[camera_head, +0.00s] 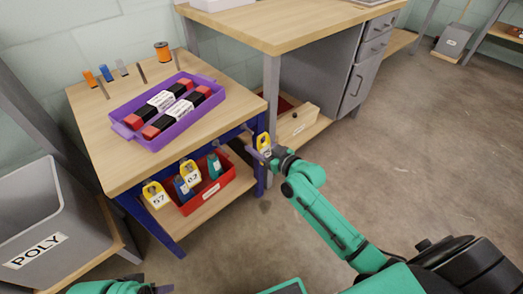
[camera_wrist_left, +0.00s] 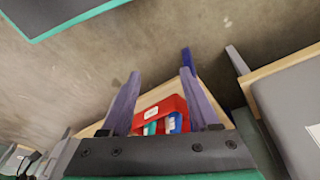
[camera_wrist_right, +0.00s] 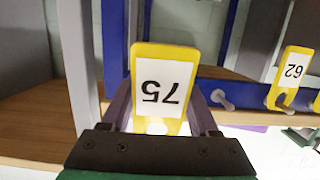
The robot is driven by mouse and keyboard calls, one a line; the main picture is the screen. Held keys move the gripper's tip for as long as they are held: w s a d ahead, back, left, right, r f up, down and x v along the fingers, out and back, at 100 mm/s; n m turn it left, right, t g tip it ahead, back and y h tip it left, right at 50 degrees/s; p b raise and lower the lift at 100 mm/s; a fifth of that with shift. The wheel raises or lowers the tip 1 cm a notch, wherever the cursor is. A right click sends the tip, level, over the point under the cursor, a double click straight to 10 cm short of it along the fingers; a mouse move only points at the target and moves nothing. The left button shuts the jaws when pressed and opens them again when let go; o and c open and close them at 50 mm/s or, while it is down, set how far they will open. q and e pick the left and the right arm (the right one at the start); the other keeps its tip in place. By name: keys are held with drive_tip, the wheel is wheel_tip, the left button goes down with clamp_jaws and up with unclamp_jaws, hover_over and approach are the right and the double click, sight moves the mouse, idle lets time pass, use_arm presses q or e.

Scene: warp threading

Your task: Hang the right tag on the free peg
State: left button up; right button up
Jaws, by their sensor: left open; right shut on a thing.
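My right gripper (camera_head: 265,152) is shut on a yellow tag (camera_head: 263,141) near the table's right front corner. In the right wrist view the tag (camera_wrist_right: 163,85) stands between the fingers, its number, apparently 75, upside down. A bare peg (camera_wrist_right: 222,100) sticks out of the blue rail to the right of the held tag, apart from it. Beyond it another yellow tag (camera_wrist_right: 290,75) hangs on the rail. In the head view two yellow tags, the middle one (camera_head: 190,174) and the left one (camera_head: 155,194), hang along the front. My left gripper (camera_wrist_left: 158,92) is open and empty; only its edge shows in the head view.
A red bin (camera_head: 206,194) with blue and teal items stands on the lower shelf below the tags. A purple tray (camera_head: 126,131) with black and red items lies on the tabletop. A grey POLY bin (camera_head: 45,222) stands left.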

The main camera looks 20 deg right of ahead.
use_arm(q)
drive_tip(key=w+d+f+t+h+b, duration=0.4)
drive_tip(key=w+d+f+t, duration=0.1)
drive_tip(key=d, duration=0.5)
drive_tip(key=shift+w+d+f+t+b, duration=0.25)
drive_tip(key=shift+f+t, duration=0.25)
drive_tip(key=shift+f, duration=0.4)
use_arm(e)
drive_tip(key=x, duration=0.7)
drive_tip(key=shift+w+a, duration=0.15)
drive_tip(key=shift+w, duration=0.05)
drive_tip(key=shift+f, duration=0.1)
drive_tip(key=o, duration=1.4)
